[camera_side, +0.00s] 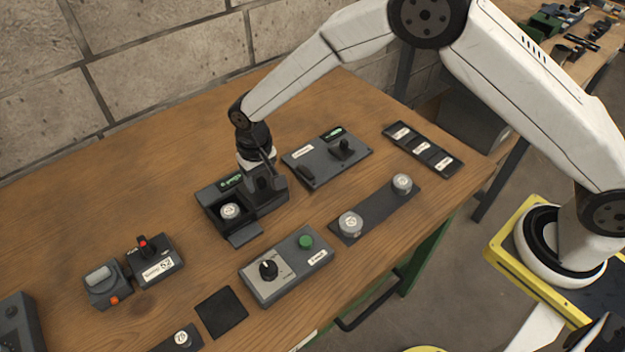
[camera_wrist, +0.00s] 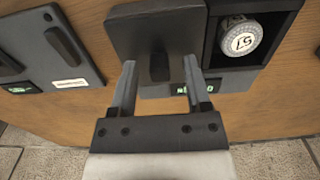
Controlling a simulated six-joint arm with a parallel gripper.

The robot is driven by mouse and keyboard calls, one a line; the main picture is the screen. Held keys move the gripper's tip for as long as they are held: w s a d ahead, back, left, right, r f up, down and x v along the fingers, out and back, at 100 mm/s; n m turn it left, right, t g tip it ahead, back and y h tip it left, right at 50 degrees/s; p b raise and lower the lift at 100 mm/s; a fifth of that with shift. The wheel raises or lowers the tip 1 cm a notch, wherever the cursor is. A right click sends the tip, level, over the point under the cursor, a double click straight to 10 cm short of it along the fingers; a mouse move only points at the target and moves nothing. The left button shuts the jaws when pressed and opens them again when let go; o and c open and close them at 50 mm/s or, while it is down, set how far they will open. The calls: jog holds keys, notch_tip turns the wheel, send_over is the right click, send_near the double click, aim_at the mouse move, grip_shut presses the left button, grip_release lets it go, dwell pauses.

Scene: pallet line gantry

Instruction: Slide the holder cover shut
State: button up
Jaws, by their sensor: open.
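The dark holder (camera_side: 213,203) sits on the wooden table below my gripper, with its bay open on the left. A round grey numbered piece (camera_side: 229,211) lies inside the bay; it also shows in the wrist view (camera_wrist: 240,38). The dark cover (camera_wrist: 130,30) is beside the open bay in the wrist view, leaving the piece uncovered. Its raised handle (camera_wrist: 159,66) lies between the fingers of my open gripper (camera_wrist: 160,72), with gaps visible on both sides. In the side view my gripper (camera_side: 265,182) is low over the holder's right part and hides much of the cover.
A grey panel with a black handle (camera_side: 325,160) stands behind and to the right. A panel with a knob and green button (camera_side: 288,264) lies in front. A dark strip with two round pieces (camera_side: 376,212) is to the right. The table's back left is clear.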

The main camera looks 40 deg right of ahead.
grip_shut()
dwell(1.4)
